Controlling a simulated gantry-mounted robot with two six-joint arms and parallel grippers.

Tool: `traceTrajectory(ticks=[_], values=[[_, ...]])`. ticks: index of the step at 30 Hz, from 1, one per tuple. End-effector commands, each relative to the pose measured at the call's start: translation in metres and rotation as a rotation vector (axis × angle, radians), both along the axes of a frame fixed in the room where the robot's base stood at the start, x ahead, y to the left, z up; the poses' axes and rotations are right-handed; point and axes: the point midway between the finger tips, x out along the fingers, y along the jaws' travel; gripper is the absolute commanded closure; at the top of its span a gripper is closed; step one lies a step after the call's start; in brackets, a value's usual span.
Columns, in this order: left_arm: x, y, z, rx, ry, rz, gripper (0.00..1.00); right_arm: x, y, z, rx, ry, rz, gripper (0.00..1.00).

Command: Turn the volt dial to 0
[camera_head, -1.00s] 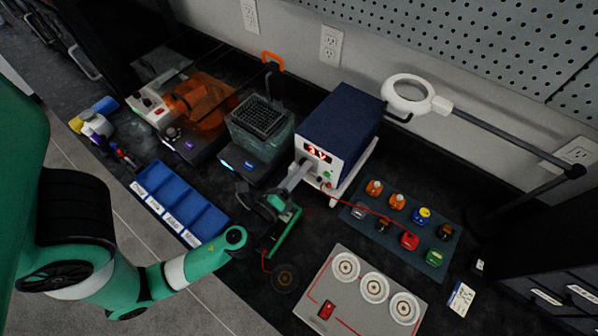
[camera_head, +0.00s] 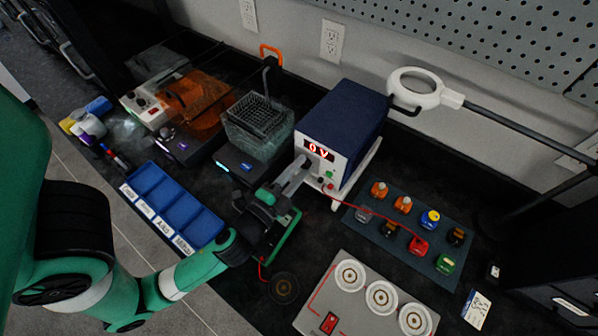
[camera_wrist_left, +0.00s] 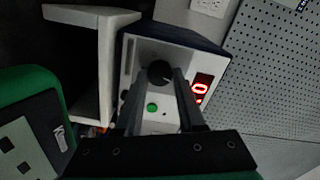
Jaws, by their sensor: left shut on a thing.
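The power supply (camera_head: 340,125) is a dark blue box with a white front on a white stand. Its red display (camera_head: 318,150) reads "0 V", and the display also shows in the left wrist view (camera_wrist_left: 201,88). The black volt dial (camera_wrist_left: 159,73) sits on the white front panel, above a green button (camera_wrist_left: 153,107). My left gripper (camera_head: 303,170) reaches the panel from the front; its fingers are shut on the dial, one on each side of it in the left wrist view (camera_wrist_left: 163,84). The dial is hidden by the fingers in the head view. My right gripper is not in view.
A red lead runs from the supply to a mat (camera_head: 400,270) with several coloured parts. A grey board (camera_head: 310,312) with round holders lies in front. Blue bins (camera_head: 165,190) and a mesh-basket device (camera_head: 258,125) stand left. A magnifier lamp (camera_head: 412,88) stands behind right.

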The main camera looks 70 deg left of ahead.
Motion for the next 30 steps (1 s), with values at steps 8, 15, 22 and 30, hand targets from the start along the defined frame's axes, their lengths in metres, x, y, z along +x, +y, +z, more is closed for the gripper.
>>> traceTrajectory(ticks=[8, 15, 22, 30], values=[[0.0, 0.0002, -0.001, -0.125, -0.09, 0.001, 1.0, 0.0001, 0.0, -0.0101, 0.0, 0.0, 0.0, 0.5], [-0.0001, 0.0003, -0.0001, -0.172, -0.123, 0.001, 1.0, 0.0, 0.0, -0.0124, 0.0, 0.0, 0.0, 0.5], [-0.0001, 0.0004, 0.0002, -0.179, -0.128, 0.001, 1.0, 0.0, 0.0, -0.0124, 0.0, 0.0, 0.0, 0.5], [-0.0003, 0.0004, 0.0002, -0.178, -0.128, 0.001, 0.51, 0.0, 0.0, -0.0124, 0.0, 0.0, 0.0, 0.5]])
